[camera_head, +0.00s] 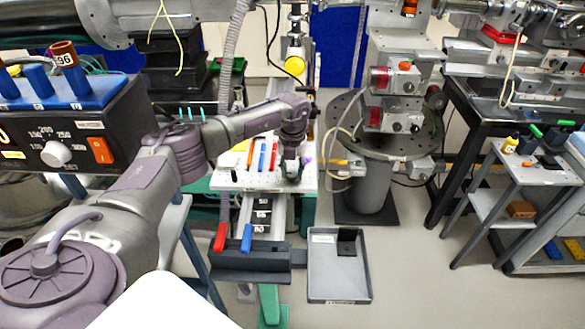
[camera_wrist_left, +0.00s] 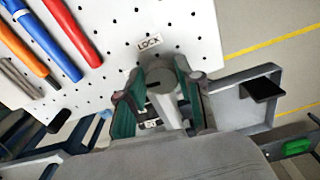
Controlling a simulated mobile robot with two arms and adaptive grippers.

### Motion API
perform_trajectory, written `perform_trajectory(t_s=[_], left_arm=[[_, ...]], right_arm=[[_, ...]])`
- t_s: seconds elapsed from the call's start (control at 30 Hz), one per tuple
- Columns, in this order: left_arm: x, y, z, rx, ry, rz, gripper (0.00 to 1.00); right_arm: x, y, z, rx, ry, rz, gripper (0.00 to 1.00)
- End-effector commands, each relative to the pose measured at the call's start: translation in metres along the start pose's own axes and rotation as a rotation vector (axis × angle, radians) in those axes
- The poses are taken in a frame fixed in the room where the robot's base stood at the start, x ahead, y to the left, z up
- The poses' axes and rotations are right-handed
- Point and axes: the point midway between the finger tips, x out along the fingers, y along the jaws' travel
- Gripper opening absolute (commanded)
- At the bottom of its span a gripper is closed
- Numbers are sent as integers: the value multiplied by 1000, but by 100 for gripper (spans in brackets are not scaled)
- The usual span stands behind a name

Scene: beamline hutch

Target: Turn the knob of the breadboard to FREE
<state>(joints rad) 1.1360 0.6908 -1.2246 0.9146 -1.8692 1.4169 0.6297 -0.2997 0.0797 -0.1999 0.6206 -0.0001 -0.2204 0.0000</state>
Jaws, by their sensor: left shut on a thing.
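The breadboard (camera_head: 225,183) is a white plate with rows of holes, low in the middle of the head view. It also fills the upper left of the left wrist view (camera_wrist_left: 120,55). Its knob (camera_wrist_left: 158,78) is grey and round with a dark mark on its face. A LOCK label (camera_wrist_left: 149,42) is on the board just above the knob; no FREE label is readable. My left gripper (camera_head: 292,172) reaches down to the board's right front part and hides the knob in the head view. In the left wrist view its teal-padded fingers (camera_wrist_left: 157,98) are shut around the knob's sides.
Red, blue and orange pens (camera_wrist_left: 70,35) lie on the board left of the gripper. A grey tray (camera_head: 340,285) holding a black block (camera_head: 347,242) is in front at the right. A black control box (camera_head: 75,135) stands at the left. Floor right of the tray is clear.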

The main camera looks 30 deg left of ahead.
Motion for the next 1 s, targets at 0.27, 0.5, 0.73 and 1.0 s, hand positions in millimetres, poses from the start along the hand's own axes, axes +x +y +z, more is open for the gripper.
perform_trajectory(t_s=[0.27,0.5,0.73,1.0], left_arm=[[-2,0,2,-101,-5,-2,1],[-2,0,2,-126,-5,-2,1],[-2,0,2,-127,-6,-2,1],[-1,0,1,-126,-4,-2,61]], right_arm=[[-5,0,0,0,0,0,40],[-6,0,0,0,0,0,40],[-6,0,0,0,0,0,40],[-6,0,0,0,0,0,40]])
